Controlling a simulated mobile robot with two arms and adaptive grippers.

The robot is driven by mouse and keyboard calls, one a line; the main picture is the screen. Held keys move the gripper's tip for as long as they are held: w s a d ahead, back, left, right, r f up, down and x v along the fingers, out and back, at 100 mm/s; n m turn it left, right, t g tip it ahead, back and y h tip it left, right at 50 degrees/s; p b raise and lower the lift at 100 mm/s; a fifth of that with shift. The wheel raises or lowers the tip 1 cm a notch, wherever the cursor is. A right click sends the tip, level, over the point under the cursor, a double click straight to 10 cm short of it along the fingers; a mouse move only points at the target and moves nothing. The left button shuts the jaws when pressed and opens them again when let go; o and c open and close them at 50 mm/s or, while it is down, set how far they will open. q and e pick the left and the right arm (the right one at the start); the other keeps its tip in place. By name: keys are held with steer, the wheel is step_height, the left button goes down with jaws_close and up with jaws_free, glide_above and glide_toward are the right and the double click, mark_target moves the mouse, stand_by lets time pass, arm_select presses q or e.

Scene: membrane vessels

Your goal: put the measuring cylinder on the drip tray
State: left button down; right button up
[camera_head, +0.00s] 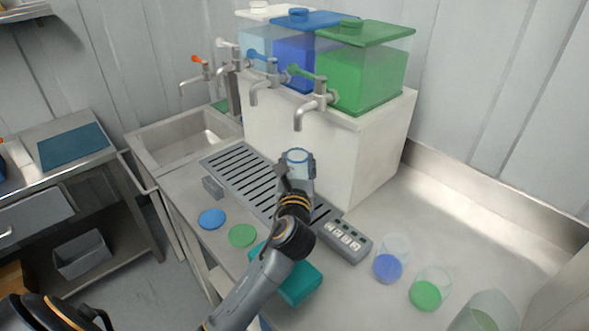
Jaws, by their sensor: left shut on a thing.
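The measuring cylinder (298,157) appears as a clear vessel with a blue rim, roughly upright. My left gripper (296,178) is shut on it; the gripper hides its lower part. The drip tray (229,160) is a grey slotted tray on the counter below the taps. In the picture, the cylinder and gripper overlap the tray's right part, in front of the white tank stand. I cannot tell whether the cylinder's base touches the tray. My right gripper is not in view.
Blue (301,62) and green (362,75) tanks with taps (313,108) stand on a white block (335,150). A button box (344,242), a teal block (301,286) and clear vessels (388,266) occupy the counter. Blue (212,219) and green (242,236) discs lie left of my arm.

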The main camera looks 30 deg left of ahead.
arm_select(q)
steer(key=shift+s+d, duration=0.2)
steer(key=shift+s, duration=0.05)
steer(key=c, duration=1)
jaws_free()
steer(key=o, duration=0.3)
steer(key=shift+w+f, duration=0.1)
steer(key=shift+w, duration=0.05)
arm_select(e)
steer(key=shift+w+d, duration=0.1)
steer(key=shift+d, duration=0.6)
